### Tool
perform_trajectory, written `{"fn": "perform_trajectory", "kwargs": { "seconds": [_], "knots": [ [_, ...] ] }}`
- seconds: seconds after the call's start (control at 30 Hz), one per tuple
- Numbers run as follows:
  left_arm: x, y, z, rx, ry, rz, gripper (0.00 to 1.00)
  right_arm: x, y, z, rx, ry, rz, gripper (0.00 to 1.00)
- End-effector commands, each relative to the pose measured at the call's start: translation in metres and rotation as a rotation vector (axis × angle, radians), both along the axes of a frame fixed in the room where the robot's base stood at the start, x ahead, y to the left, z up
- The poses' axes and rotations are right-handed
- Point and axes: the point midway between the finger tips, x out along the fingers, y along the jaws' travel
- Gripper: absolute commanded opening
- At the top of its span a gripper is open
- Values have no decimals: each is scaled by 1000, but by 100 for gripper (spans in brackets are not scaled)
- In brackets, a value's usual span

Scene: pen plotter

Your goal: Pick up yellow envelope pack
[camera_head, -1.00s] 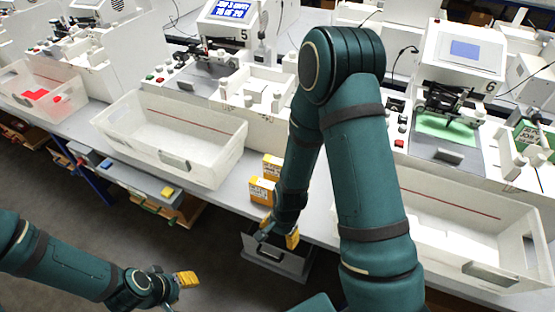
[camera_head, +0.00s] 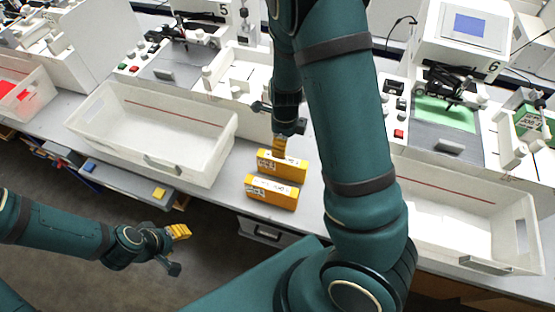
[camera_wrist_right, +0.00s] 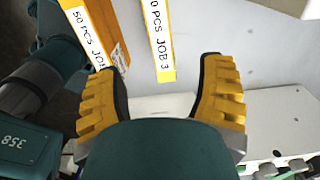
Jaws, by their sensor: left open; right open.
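Two yellow envelope packs lie side by side on the grey table edge. The far pack (camera_head: 291,170) and the near pack (camera_head: 270,198) carry white labels. In the right wrist view, one pack (camera_wrist_right: 157,38) labelled "50 PCS JOB 3" points in between the fingers, and the other pack (camera_wrist_right: 92,22) is by the left finger. My right gripper (camera_head: 281,148) is open, empty and above the far pack; its yellow fingers show in the wrist view (camera_wrist_right: 162,75). I cannot tell whether it touches. My left gripper (camera_head: 178,248) is open and empty, low at the left, away from the packs.
A translucent bin (camera_head: 205,170) stands left of the packs, and another bin (camera_head: 510,225) is at the right. Machine 5 (camera_head: 240,75) and machine 6 (camera_head: 470,40) stand behind. A grey drawer (camera_head: 265,232) is below the table edge. My right arm hides part of the table.

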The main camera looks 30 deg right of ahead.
Motion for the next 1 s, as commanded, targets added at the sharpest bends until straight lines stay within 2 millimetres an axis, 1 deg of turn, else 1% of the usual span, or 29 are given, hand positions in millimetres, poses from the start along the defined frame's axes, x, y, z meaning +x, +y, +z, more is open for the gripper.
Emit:
{"fn": "perform_trajectory", "kwargs": {
  "seconds": [0.03,0.1,0.2,0.3,0.4,0.57,0.8,0.9,1.0],
  "knots": [
    [0,0,-6,1,1,1,47,-1,-1,-14,0,4,-2,69],
    [0,0,-10,2,1,1,47,-1,-1,-28,0,5,-2,69],
    [0,0,-16,3,1,1,47,-1,-1,-47,0,4,-1,69],
    [0,0,-19,4,1,1,47,-1,0,-61,0,4,1,69],
    [1,-1,-20,4,0,2,47,0,0,-69,0,1,2,69],
    [1,-1,-22,5,0,2,47,1,1,-78,1,1,4,69],
    [1,-1,-28,6,1,2,47,7,2,-111,0,3,3,69],
    [1,-1,-29,6,1,2,47,7,2,-121,0,3,4,69],
    [1,-1,-30,6,1,2,47,8,3,-124,1,-1,4,69]
  ]
}}
